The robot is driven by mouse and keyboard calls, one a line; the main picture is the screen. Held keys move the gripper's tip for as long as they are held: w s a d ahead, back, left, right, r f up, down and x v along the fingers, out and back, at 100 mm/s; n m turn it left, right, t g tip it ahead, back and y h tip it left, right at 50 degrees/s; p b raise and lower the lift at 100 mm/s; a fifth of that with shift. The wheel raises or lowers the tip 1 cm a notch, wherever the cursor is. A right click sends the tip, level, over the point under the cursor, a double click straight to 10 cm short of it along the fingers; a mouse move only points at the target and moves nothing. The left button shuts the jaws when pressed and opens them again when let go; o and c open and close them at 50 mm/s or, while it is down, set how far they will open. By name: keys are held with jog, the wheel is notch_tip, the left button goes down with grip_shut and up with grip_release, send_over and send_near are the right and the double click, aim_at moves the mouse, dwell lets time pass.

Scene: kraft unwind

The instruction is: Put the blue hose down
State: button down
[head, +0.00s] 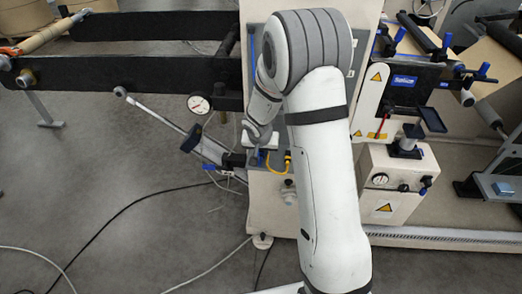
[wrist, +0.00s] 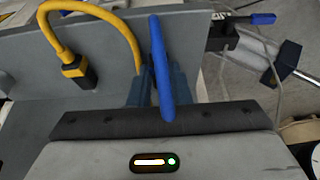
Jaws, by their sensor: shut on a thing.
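The blue hose (wrist: 162,75) shows in the wrist view as a thick, bright blue length. It runs from the top middle down to the dark bar of my gripper. My gripper (wrist: 154,84) is shut on the blue hose, with its blue-grey fingers partly hidden behind it. In the head view my own arm covers much of the gripper area, and the held hose cannot be made out clearly there.
A grey panel (wrist: 95,70) lies behind the fingers, with a yellow cable (wrist: 107,17) and its plug to the left. A blue-tipped clamp (wrist: 240,25) is at upper right. A pressure gauge (head: 198,104) and a grey lever (head: 160,116) are left of my arm. Cables cross the floor.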

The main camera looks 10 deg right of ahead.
jog(key=shift+f, duration=0.15)
jog(key=c, duration=1.3)
grip_release()
jog(key=shift+c, duration=0.2)
